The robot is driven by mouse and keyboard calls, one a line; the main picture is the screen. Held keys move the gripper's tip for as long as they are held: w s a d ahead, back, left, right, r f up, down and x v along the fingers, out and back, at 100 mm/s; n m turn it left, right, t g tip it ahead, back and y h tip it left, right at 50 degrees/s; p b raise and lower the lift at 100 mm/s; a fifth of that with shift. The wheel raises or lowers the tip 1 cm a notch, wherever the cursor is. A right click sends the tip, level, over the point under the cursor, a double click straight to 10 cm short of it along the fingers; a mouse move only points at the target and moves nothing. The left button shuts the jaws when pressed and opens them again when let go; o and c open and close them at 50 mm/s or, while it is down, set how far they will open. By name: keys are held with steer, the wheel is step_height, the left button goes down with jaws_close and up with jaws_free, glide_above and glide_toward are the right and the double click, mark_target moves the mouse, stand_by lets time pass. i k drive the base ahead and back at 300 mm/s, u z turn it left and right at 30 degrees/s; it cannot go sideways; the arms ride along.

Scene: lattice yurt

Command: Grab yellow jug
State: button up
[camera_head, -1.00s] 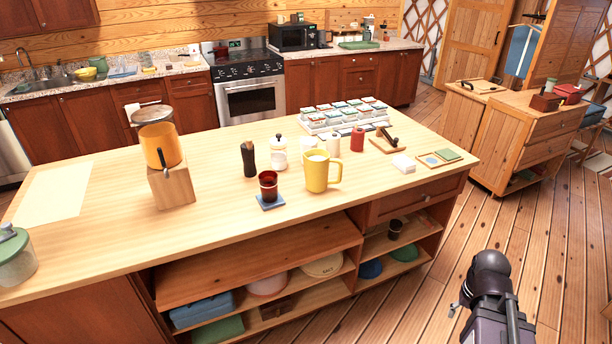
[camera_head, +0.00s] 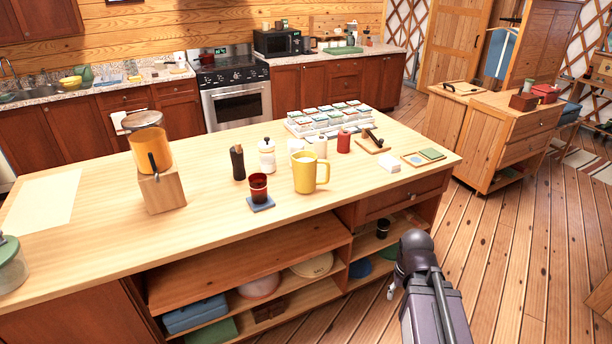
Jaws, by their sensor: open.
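The yellow jug (camera_head: 304,175) stands upright on the wooden island counter, near its front edge and right of the middle. Its handle points right, and its open top shows a pale inside. Nothing holds it. A dark, rounded joint and a purple-grey link of my arm show at the lower right, in front of the island and apart from the jug. My gripper cannot be made out in this view.
A dark red glass (camera_head: 258,187) on a blue coaster stands left of the jug. A rack of small boxes (camera_head: 328,122) is behind. Open shelves (camera_head: 240,270) lie below the countertop.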

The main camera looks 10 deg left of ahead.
mark_target(312, 173)
steer(key=z, duration=0.05)
steer(key=i, duration=1)
steer(key=u, duration=0.05)
